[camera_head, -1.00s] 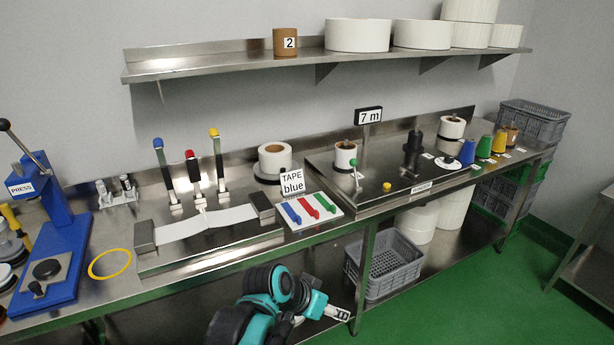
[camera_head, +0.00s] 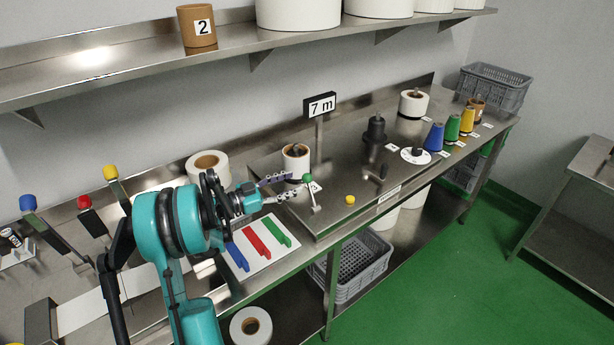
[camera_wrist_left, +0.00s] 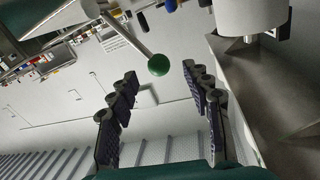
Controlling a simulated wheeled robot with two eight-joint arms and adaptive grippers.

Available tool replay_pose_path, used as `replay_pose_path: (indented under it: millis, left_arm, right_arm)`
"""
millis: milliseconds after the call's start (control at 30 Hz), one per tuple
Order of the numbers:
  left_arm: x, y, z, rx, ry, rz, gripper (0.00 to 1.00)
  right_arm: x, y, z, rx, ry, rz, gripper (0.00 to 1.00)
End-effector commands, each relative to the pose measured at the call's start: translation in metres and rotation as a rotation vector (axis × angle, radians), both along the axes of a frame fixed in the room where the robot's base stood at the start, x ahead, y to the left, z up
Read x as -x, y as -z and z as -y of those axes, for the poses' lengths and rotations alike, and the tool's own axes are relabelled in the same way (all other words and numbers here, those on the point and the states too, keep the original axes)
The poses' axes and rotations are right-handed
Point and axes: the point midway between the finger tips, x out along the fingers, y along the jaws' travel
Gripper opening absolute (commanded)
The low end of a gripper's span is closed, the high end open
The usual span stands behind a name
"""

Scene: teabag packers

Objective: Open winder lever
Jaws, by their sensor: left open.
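The winder lever is a thin metal rod with a green ball knob (camera_head: 307,178). It stands at the front left of the steel winder plate (camera_head: 335,215). My left gripper (camera_head: 291,186) reaches in from the left with its fingers open, one on each side of the line to the knob. In the left wrist view the green knob (camera_wrist_left: 158,65) lies between the open fingertips (camera_wrist_left: 159,71), with gaps on both sides. No touch shows. My right gripper is not in view.
A white roll (camera_head: 296,158) stands just behind the lever. A yellow button (camera_head: 350,199) and a small dark crank (camera_head: 382,174) are to the right. The "7 m" sign (camera_head: 320,105) rises behind. A white board with coloured pieces (camera_head: 262,250) lies below my forearm.

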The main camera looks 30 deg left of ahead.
Motion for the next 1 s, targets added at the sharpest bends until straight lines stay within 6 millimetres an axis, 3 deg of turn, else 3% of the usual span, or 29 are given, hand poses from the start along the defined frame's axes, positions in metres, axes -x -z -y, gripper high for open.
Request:
replay_pose_path:
  millis: [300, 700, 767, 900, 1000]
  left_arm:
    - [-0.043, 0.001, 0.028, 0.0, 0.003, -0.003, 0.49]
    - [-0.053, 0.0, 0.035, 0.0, 0.002, -0.003, 0.49]
    - [-0.053, 0.0, 0.035, 0.0, 0.002, -0.003, 0.39]
    - [-0.053, 0.0, 0.035, 0.001, 0.002, -0.004, 0.02]
    - [-0.053, 0.0, 0.035, 0.001, 0.002, -0.004, 0.0]
  right_arm:
    - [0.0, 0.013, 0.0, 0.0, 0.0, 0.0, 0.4]
    - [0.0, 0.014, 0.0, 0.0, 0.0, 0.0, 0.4]
    - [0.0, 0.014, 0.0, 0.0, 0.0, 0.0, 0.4]
    - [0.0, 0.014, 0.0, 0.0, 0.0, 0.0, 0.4]
    - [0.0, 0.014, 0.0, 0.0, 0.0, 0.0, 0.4]
